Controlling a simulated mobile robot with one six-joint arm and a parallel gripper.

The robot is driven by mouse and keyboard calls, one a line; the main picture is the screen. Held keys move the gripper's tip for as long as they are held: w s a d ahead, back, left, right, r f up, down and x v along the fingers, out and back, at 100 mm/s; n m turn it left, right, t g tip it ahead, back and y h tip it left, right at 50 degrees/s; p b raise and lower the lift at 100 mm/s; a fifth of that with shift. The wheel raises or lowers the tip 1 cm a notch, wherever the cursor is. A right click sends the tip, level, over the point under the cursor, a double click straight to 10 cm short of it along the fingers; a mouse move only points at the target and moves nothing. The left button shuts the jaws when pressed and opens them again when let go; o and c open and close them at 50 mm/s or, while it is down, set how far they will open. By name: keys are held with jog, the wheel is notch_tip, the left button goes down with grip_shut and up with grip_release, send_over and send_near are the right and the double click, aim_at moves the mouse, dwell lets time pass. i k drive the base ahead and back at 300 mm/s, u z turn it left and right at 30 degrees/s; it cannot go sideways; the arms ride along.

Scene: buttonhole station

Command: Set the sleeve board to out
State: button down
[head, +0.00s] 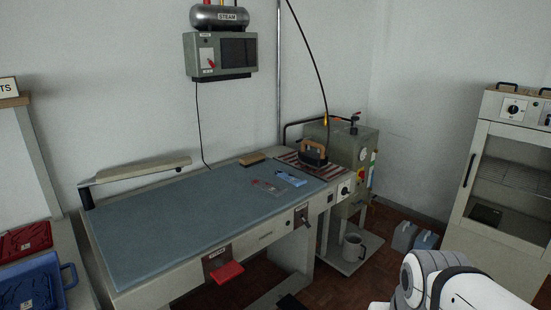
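The sleeve board (140,172) is a long, narrow, pale board at the far left of the pressing table. It runs along the table's back edge near the wall, raised above the blue-grey top. Its left end sits on a dark post (87,196) at the table's corner. The table (190,220) has a pale frame and a blue-grey surface. Part of my white arm shows at the lower right, well away from the board. My gripper's fingers are not in view.
An iron (313,154) stands on a striped rest at the table's right end. A blue tool (290,178) and a wooden block (252,159) lie on the table. Red (26,240) and blue (30,288) trays sit at left. A cabinet (505,180) stands right.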

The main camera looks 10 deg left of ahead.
aim_at(102, 177)
jog(key=u, duration=0.6)
jog(key=i, duration=1.7)
jog(key=u, duration=0.65)
jog(key=k, duration=0.85)
jog(key=u, duration=0.15)
jog(key=i, duration=0.9)
jog(key=z, duration=0.1)
